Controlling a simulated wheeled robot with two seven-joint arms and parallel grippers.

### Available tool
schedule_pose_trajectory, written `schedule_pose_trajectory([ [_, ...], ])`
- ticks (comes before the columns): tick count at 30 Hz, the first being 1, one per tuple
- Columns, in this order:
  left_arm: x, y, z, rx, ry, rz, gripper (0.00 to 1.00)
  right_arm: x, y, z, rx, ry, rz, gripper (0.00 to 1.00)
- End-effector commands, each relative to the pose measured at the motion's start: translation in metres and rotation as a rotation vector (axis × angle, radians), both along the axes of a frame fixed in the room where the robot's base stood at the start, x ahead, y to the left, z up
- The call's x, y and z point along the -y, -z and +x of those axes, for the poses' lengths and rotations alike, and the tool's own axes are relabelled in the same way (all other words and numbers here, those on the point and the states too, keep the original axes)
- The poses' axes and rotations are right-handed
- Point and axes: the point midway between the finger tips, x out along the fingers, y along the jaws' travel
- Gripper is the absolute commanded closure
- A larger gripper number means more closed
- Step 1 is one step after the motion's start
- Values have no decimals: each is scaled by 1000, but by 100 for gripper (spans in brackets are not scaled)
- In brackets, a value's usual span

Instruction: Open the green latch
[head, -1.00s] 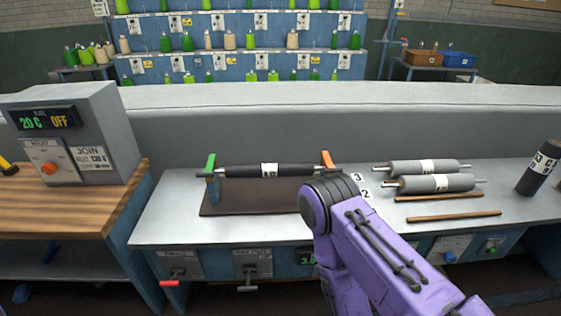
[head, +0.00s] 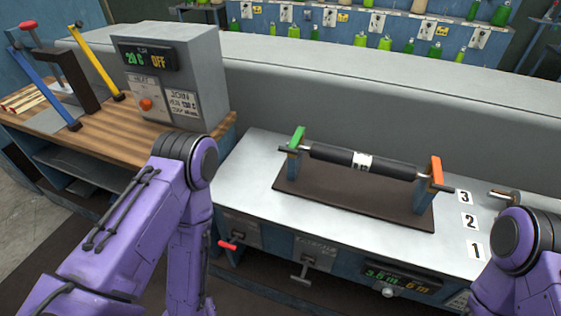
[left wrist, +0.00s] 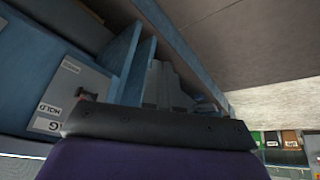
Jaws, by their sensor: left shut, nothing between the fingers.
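The green latch (head: 296,138) is a short green lever on top of a blue post at the left end of a stand. It sits by the left end of a black roller (head: 340,157) with a white label. An orange latch (head: 436,170) stands at the roller's right end. In the head view both my arms show, but their grippers are out of the picture. In the left wrist view the dark, wide end of my left gripper (left wrist: 160,128) fills the bottom; it is shut with nothing in it. The green latch does not show there.
The stand rests on a brown mat (head: 350,205) on a grey bench. A control box (head: 172,72) stands on the wooden table at left. A blue lever (head: 45,90) and a yellow lever (head: 95,62) rise beside it. Number cards lie right of the mat.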

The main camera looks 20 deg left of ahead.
Motion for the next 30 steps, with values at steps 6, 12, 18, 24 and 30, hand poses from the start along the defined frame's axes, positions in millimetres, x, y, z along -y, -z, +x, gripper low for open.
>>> schedule_pose_trajectory([
  [6,80,-43,149,694,-653,-870,100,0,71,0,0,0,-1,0],
  [12,103,-163,216,882,-1090,-1985,100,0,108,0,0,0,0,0],
  [18,102,-209,222,786,-1171,-2399,100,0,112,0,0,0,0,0],
  [24,102,-210,222,784,-1173,-2397,100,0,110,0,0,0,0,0],
  [30,102,-215,233,788,-1170,-2394,100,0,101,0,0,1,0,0],
])
